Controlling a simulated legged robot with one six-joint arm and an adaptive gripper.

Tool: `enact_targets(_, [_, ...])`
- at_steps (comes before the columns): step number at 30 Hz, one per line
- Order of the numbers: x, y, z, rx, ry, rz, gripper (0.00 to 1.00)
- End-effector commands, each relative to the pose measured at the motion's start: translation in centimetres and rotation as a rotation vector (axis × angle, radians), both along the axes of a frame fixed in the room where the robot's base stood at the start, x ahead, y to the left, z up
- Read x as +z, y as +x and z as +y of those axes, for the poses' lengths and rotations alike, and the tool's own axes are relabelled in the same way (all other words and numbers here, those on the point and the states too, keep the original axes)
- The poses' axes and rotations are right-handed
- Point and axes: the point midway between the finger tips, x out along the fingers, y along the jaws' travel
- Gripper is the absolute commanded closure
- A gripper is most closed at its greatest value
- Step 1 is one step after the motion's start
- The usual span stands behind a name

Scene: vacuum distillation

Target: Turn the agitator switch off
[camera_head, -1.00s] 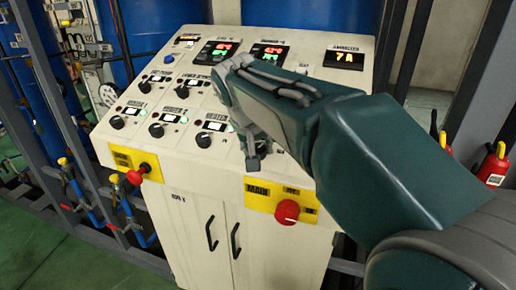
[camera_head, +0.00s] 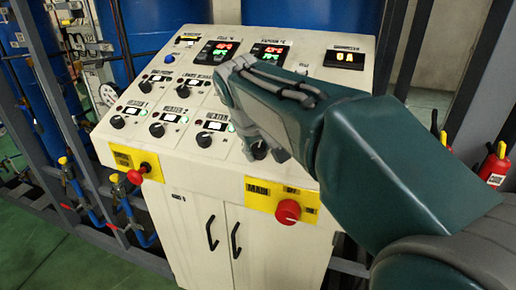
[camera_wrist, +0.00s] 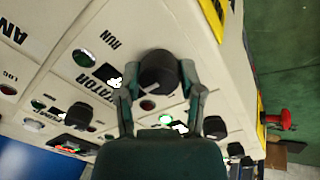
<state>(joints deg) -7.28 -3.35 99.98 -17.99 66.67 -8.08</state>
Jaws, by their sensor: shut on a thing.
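The agitator switch is a black round knob (camera_wrist: 157,72) on the sloping panel, with part of its lettering and the word RUN beside it in the wrist view. My gripper (camera_wrist: 156,84) is shut on this knob, one finger on each side. In the head view my gripper (camera_head: 262,146) is low on the panel's right part, and my arm hides much of that area. A dark green lamp (camera_wrist: 85,57) and a dim red lamp (camera_wrist: 147,104) are near the knob. The ammeter display (camera_head: 345,59) at the panel's top right reads 0 A.
Several similar black knobs, such as one at the heater row (camera_head: 204,139), stand close to the left. Below are a red main knob (camera_head: 288,211) on a yellow plate and a red button (camera_head: 136,177). Blue tanks and pipes stand behind and left.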

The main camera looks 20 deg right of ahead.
Motion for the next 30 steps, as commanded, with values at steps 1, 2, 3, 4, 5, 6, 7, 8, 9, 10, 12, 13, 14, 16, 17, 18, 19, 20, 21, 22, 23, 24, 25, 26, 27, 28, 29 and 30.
enact_targets(1, [-0.5,-0.2,0.1,0.000,0.001,0.016,0.98])
enact_targets(2, [-0.5,-0.2,0.1,0.000,0.001,0.016,0.98])
enact_targets(3, [-0.5,-0.2,0.1,0.000,0.001,0.016,0.98])
enact_targets(4, [-0.5,-0.2,0.1,0.000,0.001,0.016,0.98])
enact_targets(5, [-0.5,-0.2,0.1,0.000,0.001,0.016,0.98])
enact_targets(6, [-0.5,-0.2,0.1,0.000,0.001,0.016,0.98])
enact_targets(7, [-0.5,-0.2,0.1,0.000,0.001,0.016,0.98])
enact_targets(8, [-0.5,-0.2,0.1,0.000,0.001,0.017,0.98])
enact_targets(9, [-0.5,-0.2,0.1,-0.001,0.001,0.017,0.98])
enact_targets(10, [-0.5,-0.2,0.1,-0.001,0.001,0.017,0.98])
enact_targets(12, [-0.5,-0.2,0.1,-0.001,0.001,0.017,0.24])
enact_targets(13, [-0.5,-0.2,0.1,0.000,0.001,0.016,0.16])
enact_targets(14, [-0.4,-0.2,0.1,0.000,0.001,0.014,0.16])
enact_targets(16, [-0.3,-0.1,0.0,0.000,0.001,0.011,0.16])
enact_targets(17, [-0.3,-0.1,0.0,0.000,0.000,0.010,0.16])
enact_targets(18, [-0.3,-0.1,0.0,0.000,0.001,0.009,0.16])
enact_targets(19, [-0.3,-0.1,0.0,0.000,0.001,0.009,0.16])
enact_targets(20, [-0.2,-0.1,0.0,0.000,0.000,0.008,0.16])
enact_targets(21, [-0.2,-0.1,0.0,0.000,0.000,0.007,0.16])
enact_targets(22, [-0.2,-0.1,0.0,0.000,0.000,0.007,0.16])
enact_targets(23, [-0.2,-0.1,0.0,0.000,0.000,0.005,0.16])
enact_targets(24, [-0.1,-0.1,0.0,0.000,0.000,0.005,0.16])
enact_targets(25, [0.0,-0.1,0.0,0.000,0.000,0.005,0.16])
enact_targets(26, [0.1,-0.1,0.1,0.000,0.000,0.005,0.16])
enact_targets(27, [0.4,-0.2,0.2,0.001,0.000,0.003,0.16])
enact_targets(28, [0.8,-0.3,0.3,0.002,0.000,0.002,0.16])
enact_targets(29, [1.1,-0.4,0.4,0.002,0.000,0.001,0.16])
enact_targets(30, [1.7,-0.6,0.6,0.002,0.000,0.001,0.16])
